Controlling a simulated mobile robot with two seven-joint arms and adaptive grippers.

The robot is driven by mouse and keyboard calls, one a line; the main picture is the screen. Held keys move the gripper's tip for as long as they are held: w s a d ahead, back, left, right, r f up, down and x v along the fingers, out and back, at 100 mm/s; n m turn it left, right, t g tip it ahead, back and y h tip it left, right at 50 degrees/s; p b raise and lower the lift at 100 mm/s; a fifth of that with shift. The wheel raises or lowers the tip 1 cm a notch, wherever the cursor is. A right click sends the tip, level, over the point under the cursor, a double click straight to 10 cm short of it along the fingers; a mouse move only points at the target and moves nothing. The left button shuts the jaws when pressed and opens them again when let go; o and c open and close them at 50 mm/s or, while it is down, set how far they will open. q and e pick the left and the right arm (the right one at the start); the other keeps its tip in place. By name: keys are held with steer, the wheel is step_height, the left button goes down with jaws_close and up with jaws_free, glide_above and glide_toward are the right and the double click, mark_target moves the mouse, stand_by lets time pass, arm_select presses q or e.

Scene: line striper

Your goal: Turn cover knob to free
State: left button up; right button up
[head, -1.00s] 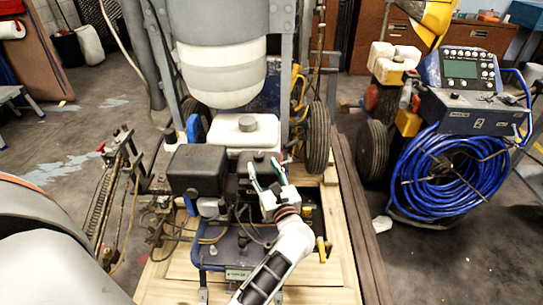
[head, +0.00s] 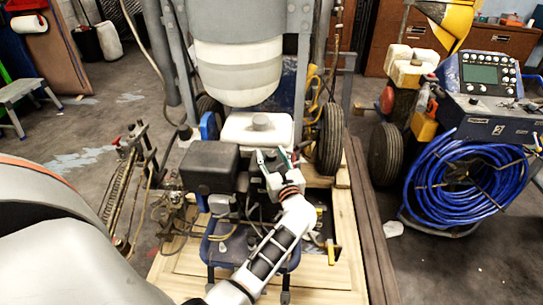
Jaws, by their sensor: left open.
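The line striper's engine stands on a wooden pallet, with a black box-shaped cover (head: 208,167) on its left side. A small dark knob (head: 270,154) shows on the dark engine part to the right of that cover. My left gripper (head: 272,158) is open, its pale green-grey fingers on either side of the knob. I cannot tell whether they touch it. The gripper body hides part of the engine below. My right gripper is not in view.
A black wheel (head: 329,138) is close on the right. A blue hose coil (head: 462,180) hangs on a second machine further right.

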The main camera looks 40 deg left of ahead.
arm_select(q)
steer(key=c, duration=1)
steer(key=shift+c, duration=0.6)
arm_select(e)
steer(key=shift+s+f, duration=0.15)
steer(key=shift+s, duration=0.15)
